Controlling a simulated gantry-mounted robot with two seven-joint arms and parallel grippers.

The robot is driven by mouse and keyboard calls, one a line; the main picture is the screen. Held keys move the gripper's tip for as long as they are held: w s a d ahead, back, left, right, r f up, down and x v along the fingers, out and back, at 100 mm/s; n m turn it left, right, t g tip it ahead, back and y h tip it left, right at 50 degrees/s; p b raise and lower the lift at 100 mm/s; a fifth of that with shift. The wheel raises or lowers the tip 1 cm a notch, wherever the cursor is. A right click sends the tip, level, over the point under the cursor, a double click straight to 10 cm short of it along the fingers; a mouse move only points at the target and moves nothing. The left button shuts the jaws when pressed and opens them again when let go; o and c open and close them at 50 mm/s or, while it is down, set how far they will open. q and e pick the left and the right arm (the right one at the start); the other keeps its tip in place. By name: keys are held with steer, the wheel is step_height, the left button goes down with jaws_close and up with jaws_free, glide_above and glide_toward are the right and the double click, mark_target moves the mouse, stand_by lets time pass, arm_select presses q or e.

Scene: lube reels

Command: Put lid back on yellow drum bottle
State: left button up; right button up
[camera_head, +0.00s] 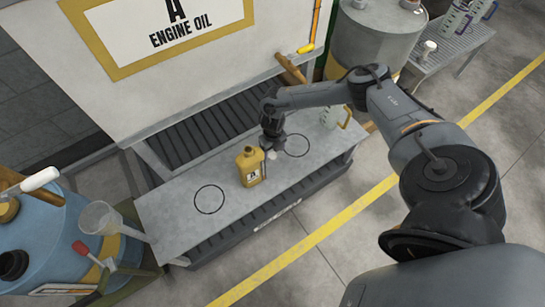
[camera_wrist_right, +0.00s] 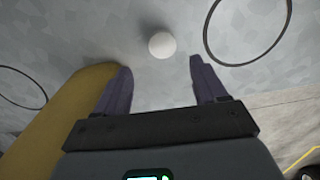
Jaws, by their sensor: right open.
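The yellow bottle (camera_head: 251,168) with a label marked A stands upright on the grey bench between two black circles; its top looks yellow and I cannot make out its opening. It fills the left side of the right wrist view (camera_wrist_right: 62,120). A small round white lid (camera_wrist_right: 162,45) lies on the bench, just beyond my fingertips; it also shows in the head view (camera_head: 272,155). My right gripper (camera_wrist_right: 160,82) is open and empty, pointing down at the bench beside the bottle, with the lid ahead between its fingers. My left gripper is not in view.
The grey bench (camera_head: 170,215) has free room around its left circle (camera_head: 209,199); the right circle (camera_head: 297,145) is also empty. A clear jug (camera_head: 334,117) stands at the bench's right end. A blue drum (camera_head: 45,245) with a funnel (camera_head: 100,217) is at lower left. A large oil tank (camera_head: 190,70) rises behind.

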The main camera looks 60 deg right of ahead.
mark_target(273, 156)
steer(key=f+b, duration=0.2)
steer(key=f, duration=0.1)
steer(key=f+b, duration=0.1)
steer(key=shift+w+d+f, duration=0.1)
steer(key=shift+d+f, duration=0.1)
steer(key=shift+d, duration=0.2)
steer(key=shift+f, duration=0.4)
steer(key=shift+c, duration=0.3)
steer(key=c, duration=1.1)
steer(key=shift+o, duration=0.2)
steer(key=shift+r, duration=0.15)
